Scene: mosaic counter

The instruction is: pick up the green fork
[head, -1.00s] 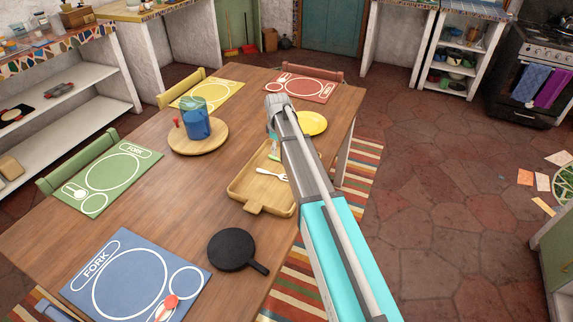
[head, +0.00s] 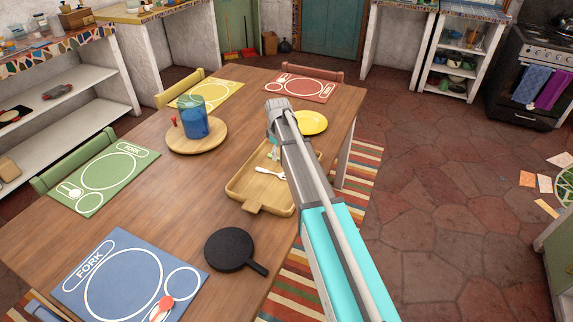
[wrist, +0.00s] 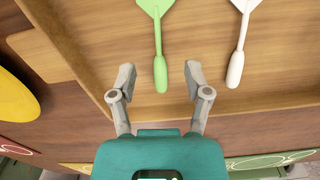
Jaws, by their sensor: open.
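The green fork (wrist: 159,60) lies in the wooden tray (wrist: 285,122), with its handle end between my fingertips in the wrist view. Its tines run out of the top of that view. My gripper (wrist: 159,82) is open, with one finger on each side of the handle and not touching it. In the head view the tray (head: 247,196) is partly covered by my arm, and only a small bit of green (head: 273,153) shows beside the arm. A white fork (wrist: 238,48) lies to the right of the green one; it also shows in the head view (head: 271,172).
A yellow plate (head: 312,122) is just behind the tray. A round board (head: 197,136) with a blue cup (head: 194,117) stands to the left. A black round pan-like piece (head: 230,249) lies in front. Placemats lie around the table.

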